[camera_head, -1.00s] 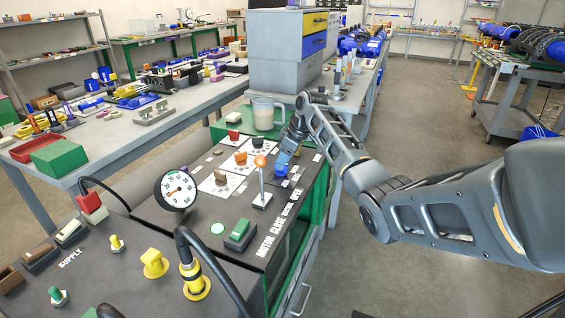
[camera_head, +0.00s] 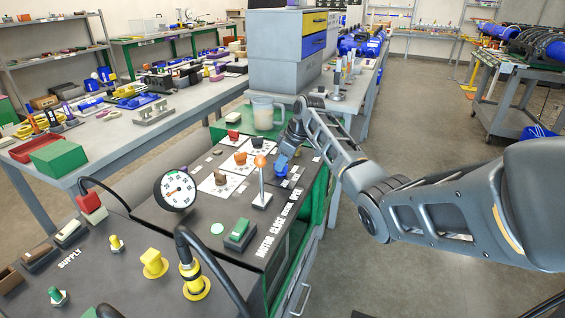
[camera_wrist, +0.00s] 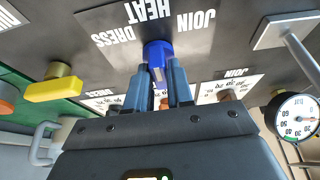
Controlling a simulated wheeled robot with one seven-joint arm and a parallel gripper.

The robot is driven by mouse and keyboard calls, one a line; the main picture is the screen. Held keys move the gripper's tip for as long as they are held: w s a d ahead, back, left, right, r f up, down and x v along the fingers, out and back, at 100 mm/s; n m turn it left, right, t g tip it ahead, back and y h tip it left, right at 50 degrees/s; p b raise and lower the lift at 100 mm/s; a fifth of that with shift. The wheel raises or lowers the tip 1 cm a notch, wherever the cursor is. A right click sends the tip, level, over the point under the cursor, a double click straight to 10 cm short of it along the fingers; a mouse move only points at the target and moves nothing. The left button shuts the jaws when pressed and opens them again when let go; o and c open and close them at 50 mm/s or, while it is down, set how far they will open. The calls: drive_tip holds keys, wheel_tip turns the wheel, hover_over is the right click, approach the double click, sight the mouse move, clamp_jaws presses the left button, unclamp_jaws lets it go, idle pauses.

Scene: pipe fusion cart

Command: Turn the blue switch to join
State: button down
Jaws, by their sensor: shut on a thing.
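The blue switch (camera_wrist: 157,50) is a round knob on the dark panel, upside down in the wrist view. The labels DRESS, HEAT and JOIN (camera_wrist: 195,22) fan out around it. My gripper (camera_wrist: 160,72) has its two blue-grey fingers closed on the knob's sides, one on each side. A pale mark shows on the knob between the fingers; where it points is unclear. In the head view, the blue switch (camera_head: 281,164) sits at the panel's right side, partly hidden by my gripper (camera_head: 287,153).
A lever with an orange ball (camera_head: 260,162) stands left of the blue switch. An orange knob (camera_head: 240,158), a red knob (camera_head: 233,135) and a black knob (camera_head: 257,142) are close by. A gauge (camera_head: 177,190) and a green rocker switch (camera_head: 240,230) lie nearer. A jug (camera_head: 264,114) stands behind.

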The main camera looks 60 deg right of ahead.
drive_tip(key=shift+r+m+p, duration=0.1)
drive_tip(key=shift+m+p, duration=0.3)
drive_tip(key=shift+p, duration=0.05)
drive_tip(key=shift+a+p, duration=0.1)
drive_tip(key=shift+p, duration=0.2)
drive_tip(key=m+p, duration=0.1)
drive_tip(key=m+h+p, duration=0.1)
drive_tip(key=m+p, duration=0.1)
drive_tip(key=shift+a+r+m+h, duration=0.1)
drive_tip(key=shift+a+m+h, duration=0.05)
drive_tip(key=shift+m+h, duration=0.15)
drive_tip(key=m+h+p, duration=0.1)
drive_tip(key=m, duration=0.1)
drive_tip(key=m+g+p, duration=0.1)
drive_tip(key=m, duration=0.2)
drive_tip(key=shift+w+f+h+p, duration=0.1)
drive_tip(key=shift+f+h+p, duration=0.1)
drive_tip(key=shift+h+p, duration=0.2)
drive_tip(key=shift+m, duration=0.3)
drive_tip(key=shift+f+g, duration=0.15)
drive_tip(key=shift+g, duration=0.15)
drive_tip(key=c, duration=1.1)
unclamp_jaws()
